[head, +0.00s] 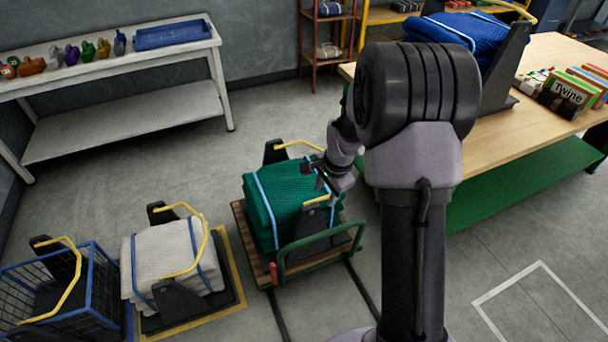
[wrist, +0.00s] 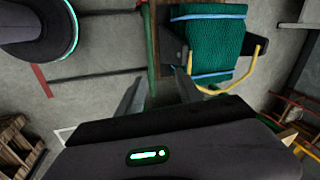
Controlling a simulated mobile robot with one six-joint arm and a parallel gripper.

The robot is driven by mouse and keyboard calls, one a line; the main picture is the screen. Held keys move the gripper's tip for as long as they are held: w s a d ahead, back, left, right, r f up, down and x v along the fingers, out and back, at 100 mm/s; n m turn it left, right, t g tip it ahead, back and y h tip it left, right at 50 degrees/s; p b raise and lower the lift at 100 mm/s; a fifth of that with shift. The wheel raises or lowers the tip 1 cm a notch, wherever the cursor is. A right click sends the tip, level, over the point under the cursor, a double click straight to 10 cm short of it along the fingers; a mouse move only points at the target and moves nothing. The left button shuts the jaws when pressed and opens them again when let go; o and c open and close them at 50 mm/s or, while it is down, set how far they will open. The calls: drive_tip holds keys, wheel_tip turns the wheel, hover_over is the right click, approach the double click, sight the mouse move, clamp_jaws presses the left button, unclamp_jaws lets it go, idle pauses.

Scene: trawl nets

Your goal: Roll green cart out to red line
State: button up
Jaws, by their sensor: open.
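The green cart (head: 251,254) has a wooden deck and a green push handle (head: 313,241) on its near side. It carries a green net bundle (head: 283,198) with blue straps, in a black cradle with yellow handles. The bundle also shows in the wrist view (wrist: 214,45). My gripper (head: 325,181) is above the bundle's right side in the head view. In the wrist view my gripper (wrist: 156,96) is open, with a green bar (wrist: 151,50) showing between its fingers; I cannot tell its depth. The red line (wrist: 41,81) is on the floor at left in the wrist view.
Two dark tracks (head: 361,291) run along the floor from the cart. A pale net bundle (head: 165,257) and a blue wire cart (head: 100,285) stand to the left. A workbench (head: 558,52) stands at right. A white-outlined floor square (head: 545,305) is empty.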

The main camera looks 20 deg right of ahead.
drive_tip(key=m, duration=0.2)
approach(328, 232)
drive_tip(key=shift+g, duration=0.3)
drive_tip(key=f+b, duration=0.2)
drive_tip(key=f, duration=0.1)
drive_tip(key=w+f+b, duration=0.1)
drive_tip(key=f+b, duration=0.2)
drive_tip(key=w+f+b, duration=0.1)
drive_tip(key=f+b, duration=0.1)
drive_tip(key=shift+w+a+f+b, duration=0.1)
drive_tip(key=shift+a+f+b, duration=0.05)
drive_tip(key=shift+f+b, duration=0.2)
clamp_jaws()
